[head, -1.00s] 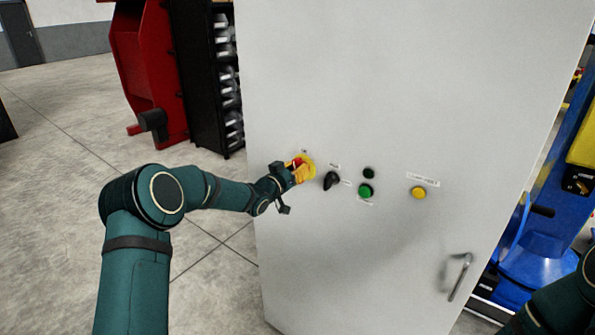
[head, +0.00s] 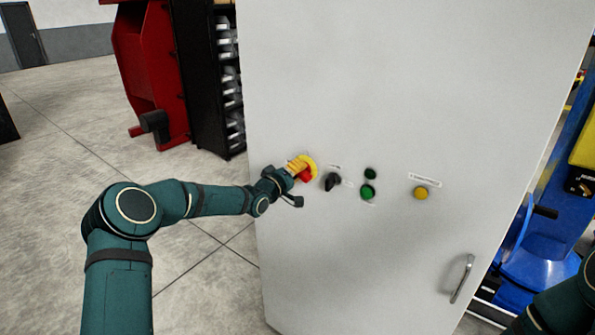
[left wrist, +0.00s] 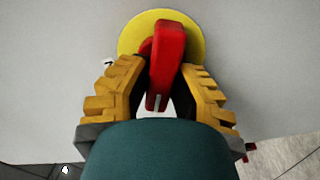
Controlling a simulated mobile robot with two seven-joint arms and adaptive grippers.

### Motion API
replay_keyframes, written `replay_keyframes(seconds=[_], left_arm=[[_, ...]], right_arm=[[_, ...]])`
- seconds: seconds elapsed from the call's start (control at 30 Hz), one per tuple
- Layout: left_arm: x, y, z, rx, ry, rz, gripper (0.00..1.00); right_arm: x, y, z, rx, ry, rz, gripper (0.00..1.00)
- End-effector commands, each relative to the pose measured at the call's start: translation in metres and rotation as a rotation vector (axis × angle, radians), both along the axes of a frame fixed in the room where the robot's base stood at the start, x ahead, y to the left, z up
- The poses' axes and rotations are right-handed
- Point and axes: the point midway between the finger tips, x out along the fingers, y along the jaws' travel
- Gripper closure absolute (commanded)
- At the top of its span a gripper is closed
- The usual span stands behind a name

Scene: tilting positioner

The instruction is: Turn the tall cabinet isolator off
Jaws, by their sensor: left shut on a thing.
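The isolator is a red handle (head: 306,176) on a round yellow plate (head: 313,164), on the left part of the tall grey cabinet's door (head: 400,90). My left gripper (head: 296,168) is at the handle, its yellow fingers shut on it. In the left wrist view, the red handle (left wrist: 168,58) stands between the two ribbed fingers (left wrist: 162,72), in front of the yellow plate (left wrist: 198,38). It runs nearly along the gripper's own direction. The label beside the plate is too small to read. My right gripper is out of the picture.
Right of the isolator are a black selector knob (head: 332,181), a green button (head: 368,191), a dark green one (head: 370,174) and a yellow one (head: 420,192). A door handle (head: 462,279) is lower right. Blue machinery (head: 545,250) stands at the right. Floor left of the cabinet is open.

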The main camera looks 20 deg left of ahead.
Motion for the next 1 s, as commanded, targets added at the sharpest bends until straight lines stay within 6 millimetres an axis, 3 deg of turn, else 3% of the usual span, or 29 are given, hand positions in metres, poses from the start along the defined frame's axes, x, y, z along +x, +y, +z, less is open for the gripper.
replay_keyframes(seconds=[0.5,1.0], left_arm=[[0.001,0.001,-0.001,-0.351,0.121,0.001,1.00],[0.001,0.000,-0.001,-0.433,0.151,-0.002,1.00]], right_arm=[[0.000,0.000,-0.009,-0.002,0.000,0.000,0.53],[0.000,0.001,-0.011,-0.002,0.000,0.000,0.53]])
